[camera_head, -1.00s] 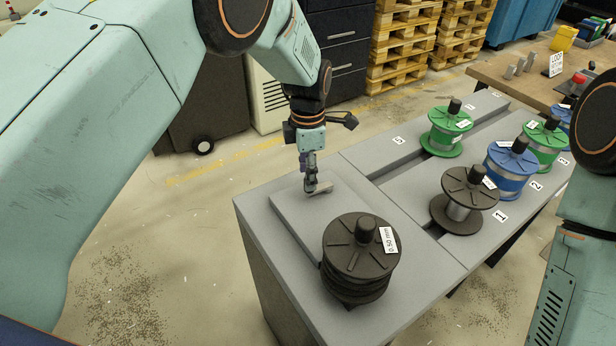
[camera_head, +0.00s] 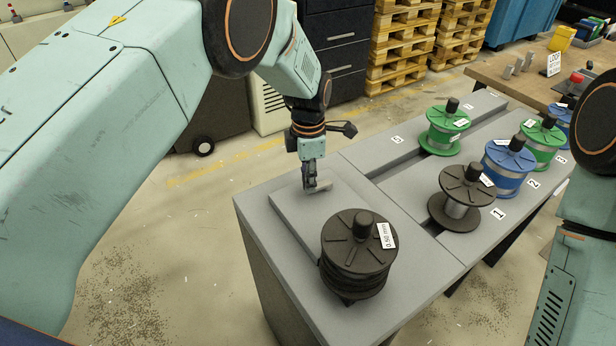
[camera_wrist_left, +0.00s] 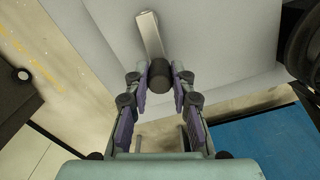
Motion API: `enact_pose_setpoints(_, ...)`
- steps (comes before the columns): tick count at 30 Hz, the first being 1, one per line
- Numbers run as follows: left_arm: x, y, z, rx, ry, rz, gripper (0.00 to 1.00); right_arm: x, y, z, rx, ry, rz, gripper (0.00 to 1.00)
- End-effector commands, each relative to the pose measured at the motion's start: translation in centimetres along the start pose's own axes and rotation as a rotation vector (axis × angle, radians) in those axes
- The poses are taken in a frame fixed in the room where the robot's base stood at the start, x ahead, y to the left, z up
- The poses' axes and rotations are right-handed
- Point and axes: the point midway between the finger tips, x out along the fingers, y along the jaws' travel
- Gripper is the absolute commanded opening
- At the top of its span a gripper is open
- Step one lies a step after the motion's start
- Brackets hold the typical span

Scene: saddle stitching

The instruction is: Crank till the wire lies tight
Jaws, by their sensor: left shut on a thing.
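My left gripper (camera_head: 311,186) is low over the grey block at the near end of the bench. In the left wrist view its fingers (camera_wrist_left: 160,82) are shut around a dark round crank knob (camera_wrist_left: 159,70). A pale metal crank arm (camera_wrist_left: 149,35) runs from the knob along the grey surface; its end shows beside the fingers in the head view (camera_head: 322,188). A black spool (camera_head: 357,262) labelled 0.50 mm stands upright just in front of the gripper. The wire itself cannot be made out. My right gripper is out of view.
Spools with black (camera_head: 461,197), blue (camera_head: 508,167) and green (camera_head: 443,131) flanges stand along the grey bench (camera_head: 410,285), by numbered labels. A wooden table (camera_head: 510,85) is behind. Pallets (camera_head: 402,45) stand farther back. Open floor lies left of the bench.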

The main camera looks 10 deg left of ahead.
Motion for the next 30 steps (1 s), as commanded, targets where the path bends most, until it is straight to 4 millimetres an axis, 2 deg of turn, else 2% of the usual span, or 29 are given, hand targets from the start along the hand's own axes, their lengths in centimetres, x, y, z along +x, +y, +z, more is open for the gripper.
enact_pose_setpoints(3, 0.1, -0.1, -0.2, 0.0, 0.005, -0.005, 0.0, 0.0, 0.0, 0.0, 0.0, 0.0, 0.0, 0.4)
enact_pose_setpoints(17, 0.2, 0.2, -0.3, 0.074, 0.004, -0.008, 0.0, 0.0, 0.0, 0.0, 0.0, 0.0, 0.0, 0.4)
enact_pose_setpoints(30, 0.3, 2.0, -0.3, 0.442, 0.002, -0.007, 0.0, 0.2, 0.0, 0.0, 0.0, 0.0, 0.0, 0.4)
